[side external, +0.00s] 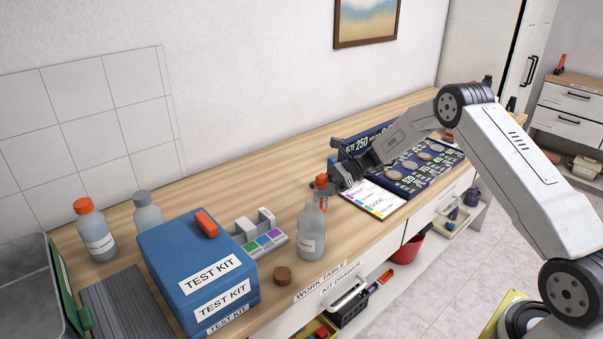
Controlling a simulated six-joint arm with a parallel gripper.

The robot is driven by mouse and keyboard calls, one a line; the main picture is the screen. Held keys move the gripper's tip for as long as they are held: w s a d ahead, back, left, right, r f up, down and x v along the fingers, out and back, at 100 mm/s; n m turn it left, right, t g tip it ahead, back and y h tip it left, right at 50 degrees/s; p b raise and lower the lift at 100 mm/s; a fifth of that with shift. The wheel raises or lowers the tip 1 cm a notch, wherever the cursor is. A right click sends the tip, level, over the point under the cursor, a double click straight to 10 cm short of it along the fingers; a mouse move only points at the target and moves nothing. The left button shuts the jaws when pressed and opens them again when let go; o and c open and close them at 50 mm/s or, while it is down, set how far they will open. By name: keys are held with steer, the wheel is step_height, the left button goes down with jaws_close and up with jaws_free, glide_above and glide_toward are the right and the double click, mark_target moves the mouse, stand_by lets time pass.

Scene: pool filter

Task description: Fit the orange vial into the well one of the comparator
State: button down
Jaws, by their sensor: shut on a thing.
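My gripper (328,184) is shut on the orange vial (321,181), holding it just behind and above the neck of a clear bottle. The vial's orange top shows; its lower part is partly hidden by the bottle, and its tilt is hard to tell. The comparator (279,246) is a light grey block with green and purple colour squares and raised white parts. It sits on the table left of my gripper, between the blue test kit and the clear bottle. Its wells are too small to tell apart.
The clear uncapped bottle (312,232) stands between my gripper and the comparator. A brown cap (282,275) lies in front. The blue test kit (197,261) stands left of the comparator. A colour chart card (372,198) and dark display boards (425,165) lie at right.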

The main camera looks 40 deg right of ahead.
steer(key=shift+w+f, duration=0.25)
steer(key=shift+f, duration=0.05)
steer(key=shift+f, duration=0.1)
steer(key=shift+w+f, duration=0.2)
steer(key=shift+f, duration=1.55)
steer(key=shift+f, duration=0.1)
steer(key=shift+c, duration=0.9)
jaws_free()
steer(key=shift+d, duration=0.1)
steer(key=v, duration=1.2)
steer(key=shift+r, duration=0.2)
